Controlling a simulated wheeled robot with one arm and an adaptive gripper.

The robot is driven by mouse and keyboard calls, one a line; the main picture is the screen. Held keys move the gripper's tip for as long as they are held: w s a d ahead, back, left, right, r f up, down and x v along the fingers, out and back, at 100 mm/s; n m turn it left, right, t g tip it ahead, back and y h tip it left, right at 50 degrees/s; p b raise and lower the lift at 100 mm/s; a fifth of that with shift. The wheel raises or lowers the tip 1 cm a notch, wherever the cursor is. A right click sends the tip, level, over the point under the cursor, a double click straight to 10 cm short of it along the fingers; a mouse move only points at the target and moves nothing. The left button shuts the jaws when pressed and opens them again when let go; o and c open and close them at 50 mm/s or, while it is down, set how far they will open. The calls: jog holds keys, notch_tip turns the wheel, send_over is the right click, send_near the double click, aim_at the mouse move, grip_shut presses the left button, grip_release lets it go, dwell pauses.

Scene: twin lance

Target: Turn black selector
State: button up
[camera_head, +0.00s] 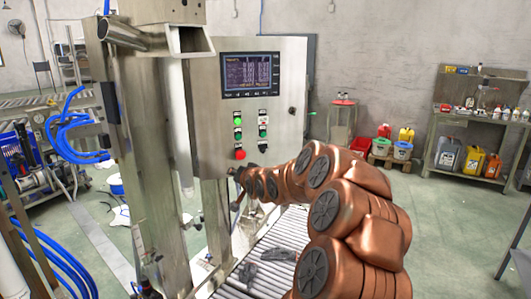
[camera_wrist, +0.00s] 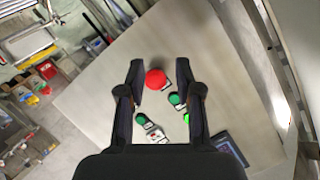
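The control panel (camera_head: 215,130) on the grey steel cabinet carries two columns of controls. A small dark knob that looks like the black selector (camera_head: 262,146) is at the bottom of the right column in the head view. I cannot make it out in the wrist view, where a finger may cover it. My gripper (camera_wrist: 160,68) is open and empty, its fingers on either side of the red button (camera_wrist: 157,78) in the picture. Whether it touches the panel is unclear. In the head view, my gripper (camera_head: 237,174) is at the panel's lower edge, below the red button (camera_head: 240,154).
Green buttons (camera_wrist: 175,99) and (camera_wrist: 186,119) sit beside the right finger, and another green button (camera_wrist: 141,119) by the left finger. A display screen (camera_head: 250,75) is above the controls. A roller conveyor (camera_head: 265,270) runs below. Steel posts (camera_head: 150,130) stand left of the panel.

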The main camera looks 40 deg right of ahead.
aim_at(266, 150)
jog(key=s+d+r+m+t+h, duration=0.2)
jog(key=d+m+h, duration=0.15)
jog(key=d, duration=1.05)
jog(key=shift+r+p+x, duration=0.1)
jog(key=shift+p+x, duration=0.6)
jog(key=shift+x, duration=1.15)
jog(key=shift+r+p+x, duration=0.15)
jog(key=shift+p+x, duration=0.55)
jog(key=shift+x, duration=1.2)
jog(key=shift+d, duration=0.1)
jog(key=shift+c, duration=0.4)
grip_shut()
